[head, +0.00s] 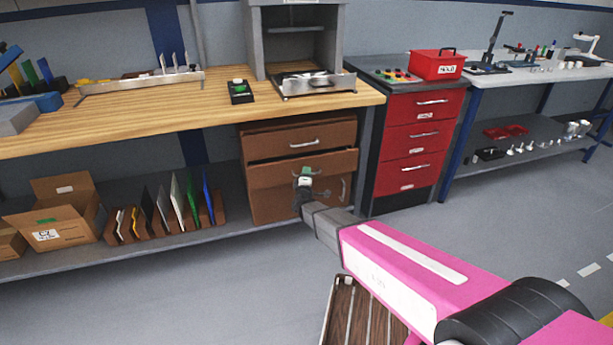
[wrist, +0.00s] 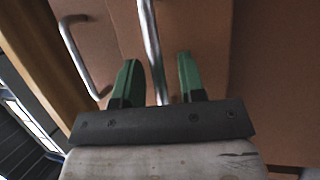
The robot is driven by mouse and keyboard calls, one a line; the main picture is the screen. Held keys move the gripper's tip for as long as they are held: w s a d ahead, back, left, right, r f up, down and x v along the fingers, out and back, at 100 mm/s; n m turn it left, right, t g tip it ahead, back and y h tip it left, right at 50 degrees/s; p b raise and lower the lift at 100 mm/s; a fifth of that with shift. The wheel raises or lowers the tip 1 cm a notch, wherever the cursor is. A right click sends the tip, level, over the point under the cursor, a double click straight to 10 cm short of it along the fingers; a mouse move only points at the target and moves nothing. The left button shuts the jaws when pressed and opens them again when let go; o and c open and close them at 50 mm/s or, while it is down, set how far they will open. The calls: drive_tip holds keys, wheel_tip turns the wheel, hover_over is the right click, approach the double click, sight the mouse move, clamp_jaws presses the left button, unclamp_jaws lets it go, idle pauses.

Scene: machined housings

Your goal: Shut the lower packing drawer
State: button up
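The brown drawer cabinet (head: 258,205) stands under the wooden bench. Its top drawer (head: 270,143) has a horizontal bar handle (head: 304,142). The drawer below it (head: 265,172) sticks out a little, with a dark gap above its front. A lower front with an upright handle (head: 343,188) is partly hidden by my arm. My gripper (head: 306,172) is at the lower drawer's front. In the wrist view its green fingers (wrist: 157,65) are apart, with a metal bar handle (wrist: 150,35) showing between them. I cannot tell whether they touch it. A second handle (wrist: 75,55) is to the left.
A red drawer unit (head: 418,135) stands just right of the bench. Left of the cabinet, the low shelf holds a rack of upright panels (head: 165,210) and a cardboard box (head: 55,220).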

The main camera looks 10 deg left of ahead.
clamp_jaws()
drive_tip(key=shift+w+a, duration=0.6)
drive_tip(key=shift+w, duration=0.35)
drive_tip(key=shift+w+a, duration=0.55)
drive_tip(key=shift+w, duration=0.35)
unclamp_jaws()
drive_tip(key=v, duration=1)
drive_tip(key=shift+s, duration=0.35)
